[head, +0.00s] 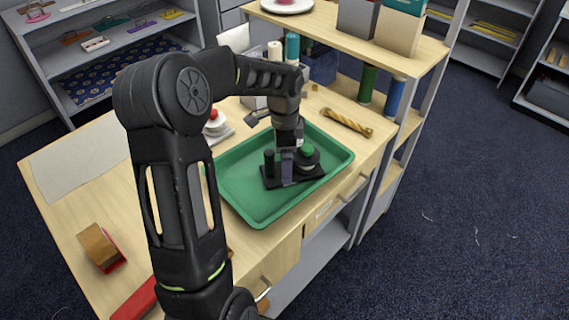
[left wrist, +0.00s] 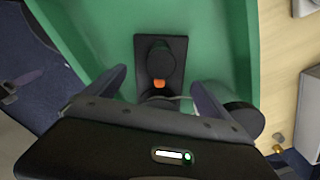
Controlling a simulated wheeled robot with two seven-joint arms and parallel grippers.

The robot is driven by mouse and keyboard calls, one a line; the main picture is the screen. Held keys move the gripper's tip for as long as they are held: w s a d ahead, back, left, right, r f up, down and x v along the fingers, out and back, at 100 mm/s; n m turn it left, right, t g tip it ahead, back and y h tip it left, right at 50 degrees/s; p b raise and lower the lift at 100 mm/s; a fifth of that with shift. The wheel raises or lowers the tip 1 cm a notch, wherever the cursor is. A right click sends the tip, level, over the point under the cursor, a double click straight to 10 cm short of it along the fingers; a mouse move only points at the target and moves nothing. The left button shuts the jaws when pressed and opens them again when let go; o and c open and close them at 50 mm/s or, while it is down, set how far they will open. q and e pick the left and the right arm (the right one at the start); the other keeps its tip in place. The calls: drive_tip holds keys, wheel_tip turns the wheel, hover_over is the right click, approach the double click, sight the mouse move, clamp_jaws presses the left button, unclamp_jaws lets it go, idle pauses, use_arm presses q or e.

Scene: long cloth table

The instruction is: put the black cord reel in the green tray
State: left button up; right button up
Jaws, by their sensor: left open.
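The green tray (head: 244,197) lies on the wooden table and fills much of the left wrist view (left wrist: 85,25). In it is a black assembly that I take for the cord reel (head: 307,162), with a dark flat base, an upright post and a round part with a green top. I cannot tell whether it is one piece. The left wrist view shows a black plate with a round post (left wrist: 160,60) and an orange spot, and a black cylinder (left wrist: 243,117) by the right finger. My left gripper (head: 287,165) is open, low over the assembly and partly hiding it. My right gripper is not in view.
A raised wooden shelf (head: 400,55) with bottles and boxes stands at the back. A brown and red block (head: 101,248) lies front left.

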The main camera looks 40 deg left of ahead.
use_arm(q)
wheel_tip(320, 180, up, 10)
drive_tip(key=shift+b, duration=0.4)
